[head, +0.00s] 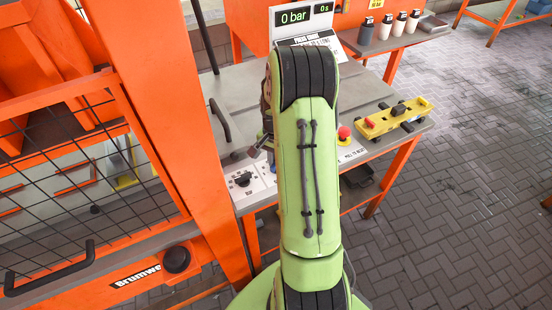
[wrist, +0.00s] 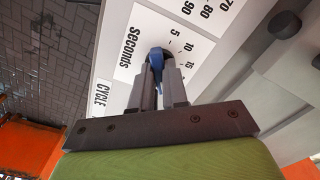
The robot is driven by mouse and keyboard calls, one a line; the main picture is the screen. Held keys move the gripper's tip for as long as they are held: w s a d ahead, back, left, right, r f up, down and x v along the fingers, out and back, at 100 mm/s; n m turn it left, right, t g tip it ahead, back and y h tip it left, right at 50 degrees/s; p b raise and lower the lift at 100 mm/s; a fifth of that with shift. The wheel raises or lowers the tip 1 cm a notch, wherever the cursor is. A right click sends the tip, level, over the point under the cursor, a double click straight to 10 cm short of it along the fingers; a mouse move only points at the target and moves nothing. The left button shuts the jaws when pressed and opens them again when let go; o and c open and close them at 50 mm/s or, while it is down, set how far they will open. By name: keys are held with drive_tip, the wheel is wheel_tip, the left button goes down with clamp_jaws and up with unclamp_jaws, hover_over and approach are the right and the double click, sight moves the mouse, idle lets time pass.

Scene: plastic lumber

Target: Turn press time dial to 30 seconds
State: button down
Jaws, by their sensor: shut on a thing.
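In the wrist view, the press time dial shows as a blue knob (wrist: 157,57) on a white label (wrist: 131,62) printed "Seconds", with 5, 10 and 15 readable beside it. My gripper (wrist: 158,72) is shut on this knob, one grey finger on each side. The fingers hide part of the dial and the numbers beyond 15, so I cannot read its exact setting. In the head view, my green arm hides this dial. The small display (head: 324,9) at the top reads "0 s", and the larger display (head: 293,17) reads "0 bar".
A black knob (head: 243,179) sits on a white panel left of my arm. An orange frame with black mesh (head: 165,110) stands close on the left.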

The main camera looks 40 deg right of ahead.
drive_tip(key=m, duration=0.7)
drive_tip(key=shift+d, duration=0.1)
idle(0.5)
drive_tip(key=c, duration=1.1)
unclamp_jaws()
drive_tip(key=shift+c, duration=0.2)
wheel_tip(320, 180, up, 16)
drive_tip(key=p, duration=0.4)
drive_tip(key=shift+f, duration=0.15)
